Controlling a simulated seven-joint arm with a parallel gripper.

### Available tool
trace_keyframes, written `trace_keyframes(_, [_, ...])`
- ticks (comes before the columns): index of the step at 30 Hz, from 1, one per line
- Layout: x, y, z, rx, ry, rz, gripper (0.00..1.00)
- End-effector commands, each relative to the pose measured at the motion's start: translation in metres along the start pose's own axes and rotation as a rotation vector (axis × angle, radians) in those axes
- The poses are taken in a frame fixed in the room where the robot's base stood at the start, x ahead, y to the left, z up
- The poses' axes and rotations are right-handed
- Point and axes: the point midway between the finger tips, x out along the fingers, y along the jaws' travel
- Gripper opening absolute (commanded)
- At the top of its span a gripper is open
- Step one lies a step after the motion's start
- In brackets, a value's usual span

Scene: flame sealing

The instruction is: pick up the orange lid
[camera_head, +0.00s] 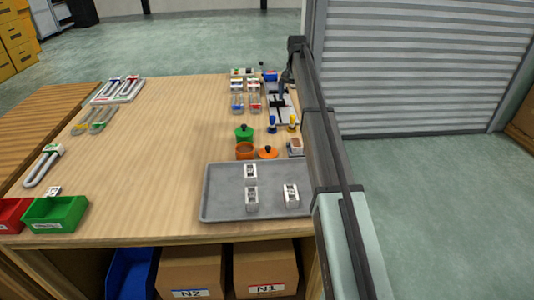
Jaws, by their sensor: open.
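The orange lid (268,153) has a dark knob on top. It lies on the wooden table just behind the grey tray, to the right of an open orange pot (245,151). The lid is apart from the pot and looks free of any grip. A green lid or pot with a dark knob (244,133) stands behind the orange pot.
The grey tray (225,208) holds several small white blocks. A small white-and-brown item (295,147) stands right of the lid. Behind are blue and yellow pieces and a white-and-black fixture (283,108). The table's middle left is clear.

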Motion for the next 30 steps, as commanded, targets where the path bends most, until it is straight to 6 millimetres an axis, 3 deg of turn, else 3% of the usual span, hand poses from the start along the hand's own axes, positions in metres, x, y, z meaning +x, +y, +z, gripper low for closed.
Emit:
trace_keyframes(4, [0.000, -0.006, 0.003, -0.007, 0.000, 0.000, 1.00])
trace_keyframes(8, [-0.005, -0.026, 0.012, -0.031, 0.005, -0.002, 1.00])
trace_keyframes(11, [-0.011, -0.045, 0.032, -0.057, 0.013, -0.006, 1.00])
trace_keyframes(15, [-0.015, -0.060, 0.075, -0.093, 0.025, -0.012, 1.00])
trace_keyframes(21, [-0.017, -0.064, 0.123, -0.061, 0.030, -0.016, 1.00])
trace_keyframes(30, [-0.014, -0.052, 0.160, 0.224, 0.021, -0.016, 1.00])
